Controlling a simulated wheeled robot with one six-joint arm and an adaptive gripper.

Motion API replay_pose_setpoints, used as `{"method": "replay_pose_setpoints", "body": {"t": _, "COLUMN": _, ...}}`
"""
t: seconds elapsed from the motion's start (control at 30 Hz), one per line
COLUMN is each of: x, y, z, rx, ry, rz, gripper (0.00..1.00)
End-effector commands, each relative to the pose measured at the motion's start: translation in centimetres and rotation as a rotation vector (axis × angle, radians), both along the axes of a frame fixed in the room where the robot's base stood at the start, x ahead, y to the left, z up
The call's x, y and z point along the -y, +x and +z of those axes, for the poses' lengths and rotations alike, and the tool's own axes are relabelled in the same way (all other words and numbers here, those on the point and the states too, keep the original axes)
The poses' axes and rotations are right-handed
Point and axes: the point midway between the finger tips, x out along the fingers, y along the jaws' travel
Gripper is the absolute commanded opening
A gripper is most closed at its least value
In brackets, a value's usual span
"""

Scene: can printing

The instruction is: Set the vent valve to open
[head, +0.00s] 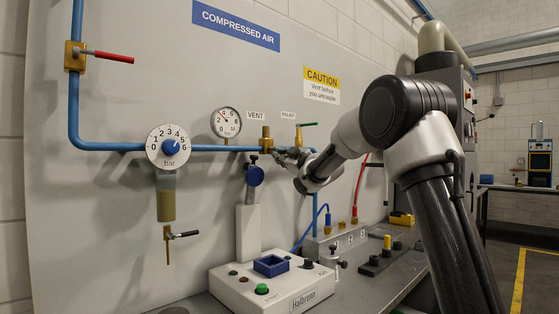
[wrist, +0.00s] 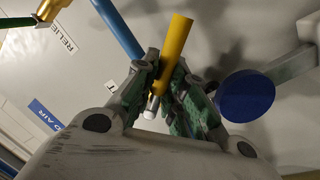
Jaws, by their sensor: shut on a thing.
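The vent valve (head: 266,142) is a brass fitting on the blue pipe, under the VENT label. In the wrist view its brass body (wrist: 177,42) is a yellow cylinder just beyond my fingers. My gripper (head: 281,155) is at the valve, reaching in from the right. In the wrist view my gripper (wrist: 164,92) has its green-padded fingers closed around the valve's handle. A pale metal tip (wrist: 151,108) shows between the fingers; most of the handle is hidden. I cannot tell the handle's exact angle.
The relief valve (head: 298,134) with a green lever is just right of the vent valve. A blue disc (head: 255,175) on a white post stands close below; it shows at right in the wrist view (wrist: 247,96). A pressure gauge (head: 226,122) is to the left.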

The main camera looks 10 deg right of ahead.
Motion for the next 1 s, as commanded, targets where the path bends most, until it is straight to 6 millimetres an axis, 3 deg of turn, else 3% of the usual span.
{"method": "replay_pose_setpoints", "body": {"t": 0.6, "x": 1.1, "y": 0.6, "z": 1.7, "rx": 0.285, "ry": -0.497, "rz": 0.000, "gripper": 0.00}}
{"method": "replay_pose_setpoints", "body": {"t": 1.0, "x": 1.2, "y": 0.7, "z": 2.6, "rx": 0.408, "ry": -0.710, "rz": 0.001, "gripper": 0.00}}
